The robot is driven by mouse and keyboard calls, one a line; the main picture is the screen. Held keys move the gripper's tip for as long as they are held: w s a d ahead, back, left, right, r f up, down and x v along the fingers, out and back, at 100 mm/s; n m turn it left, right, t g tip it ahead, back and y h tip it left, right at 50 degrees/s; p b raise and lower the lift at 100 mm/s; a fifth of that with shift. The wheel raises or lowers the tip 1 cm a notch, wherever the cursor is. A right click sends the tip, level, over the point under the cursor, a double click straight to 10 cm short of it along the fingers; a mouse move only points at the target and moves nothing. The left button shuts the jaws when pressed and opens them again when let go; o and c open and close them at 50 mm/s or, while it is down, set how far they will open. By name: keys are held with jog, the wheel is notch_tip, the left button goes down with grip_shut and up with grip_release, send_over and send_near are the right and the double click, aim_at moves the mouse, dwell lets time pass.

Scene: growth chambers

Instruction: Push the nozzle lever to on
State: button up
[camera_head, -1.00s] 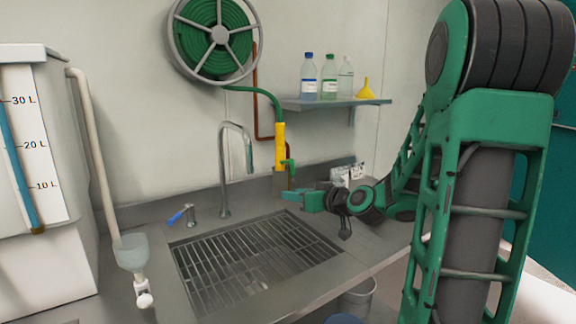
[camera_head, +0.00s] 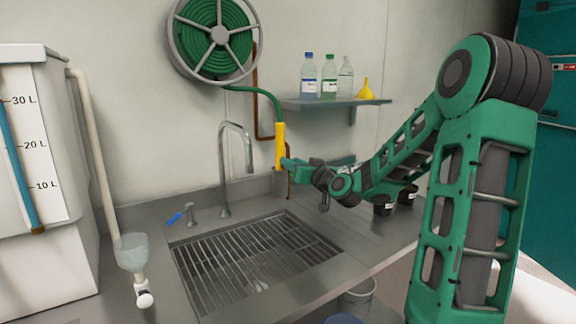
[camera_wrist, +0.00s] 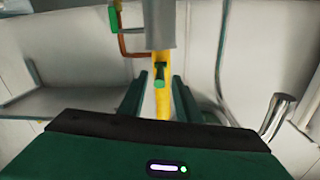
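The yellow nozzle (camera_head: 280,147) hangs upright at the end of the green hose, its lower end in a grey holder (camera_head: 280,184) behind the sink. In the wrist view the nozzle (camera_wrist: 161,106) is between my fingers, and its small green lever (camera_wrist: 160,74) points toward the camera. My gripper (camera_head: 290,163) is at the nozzle's right side in the head view, hiding the lever there. In the wrist view my gripper (camera_wrist: 159,84) is open, one finger on each side of the nozzle. I cannot tell whether a finger touches the lever.
The sink grate (camera_head: 258,252) and tall faucet (camera_head: 236,165) are left of my gripper. A shelf (camera_head: 330,103) with bottles and a yellow funnel (camera_head: 366,89) is above. Black cups (camera_head: 384,205) stand on the counter under my arm. A hose reel (camera_head: 213,40) hangs on the wall.

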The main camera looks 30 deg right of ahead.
jog(key=shift+w, duration=0.75)
jog(key=shift+c, duration=0.7)
grip_shut()
jog(key=shift+f, duration=0.1)
jog(key=shift+a+f+t, duration=0.15)
jog(key=shift+f+t, duration=0.3)
jog(key=shift+t, duration=0.75)
jog(key=shift+f+t, duration=0.45)
jog(key=shift+t, duration=0.25)
jog(key=shift+s+d+t, duration=0.1)
jog(key=shift+d+t, duration=0.1)
jog(key=shift+t, duration=0.1)
